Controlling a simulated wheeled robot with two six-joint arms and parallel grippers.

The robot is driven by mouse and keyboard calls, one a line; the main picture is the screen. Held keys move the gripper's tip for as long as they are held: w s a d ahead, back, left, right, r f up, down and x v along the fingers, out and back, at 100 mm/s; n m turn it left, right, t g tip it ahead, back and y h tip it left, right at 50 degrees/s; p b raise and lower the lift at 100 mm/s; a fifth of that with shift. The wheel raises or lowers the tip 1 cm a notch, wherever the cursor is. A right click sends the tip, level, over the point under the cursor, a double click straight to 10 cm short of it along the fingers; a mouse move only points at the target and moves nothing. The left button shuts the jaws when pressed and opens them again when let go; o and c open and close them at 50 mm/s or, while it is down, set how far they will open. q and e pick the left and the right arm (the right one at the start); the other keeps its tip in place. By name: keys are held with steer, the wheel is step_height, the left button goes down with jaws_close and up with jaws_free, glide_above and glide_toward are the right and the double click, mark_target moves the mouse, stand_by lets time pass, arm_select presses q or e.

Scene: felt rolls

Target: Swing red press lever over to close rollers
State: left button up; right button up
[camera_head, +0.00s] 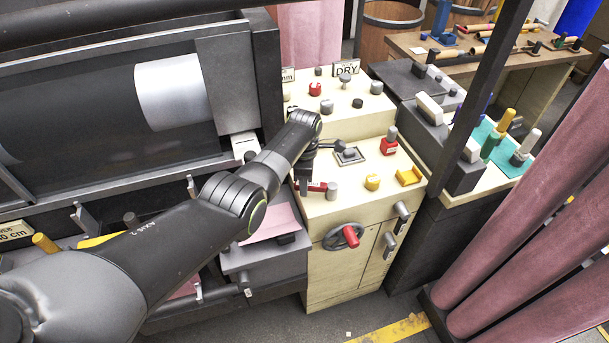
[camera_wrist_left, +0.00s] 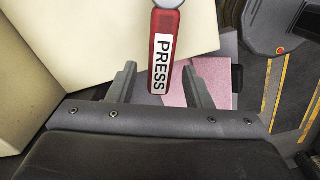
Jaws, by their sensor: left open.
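The red press lever (camera_wrist_left: 162,50) shows in the left wrist view, with a white PRESS label along it and a grey round end at the top. In the head view the lever (camera_head: 317,187) lies roughly level on the near left of the cream control cabinet (camera_head: 345,215), with a grey knob (camera_head: 332,191) at its right end. My left gripper (camera_wrist_left: 160,78) is open, its two fingers on either side of the labelled bar, with gaps visible. In the head view my left wrist (camera_head: 303,160) hangs over the cabinet's left edge and partly hides the lever. My right gripper is not in view.
A grey-knobbed lever on a square plate (camera_head: 349,156), a red switch (camera_head: 389,146) and yellow controls (camera_head: 373,182) stand close by on the cabinet top. A handwheel (camera_head: 343,237) sits on its front. A dark post (camera_head: 486,80) and pink rolls (camera_head: 530,200) stand right.

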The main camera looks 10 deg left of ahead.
arm_select(q)
steer(key=shift+r, duration=0.55)
step_height(320, 180, up, 16)
steer(key=b, duration=0.1)
steer(key=shift+r, duration=0.15)
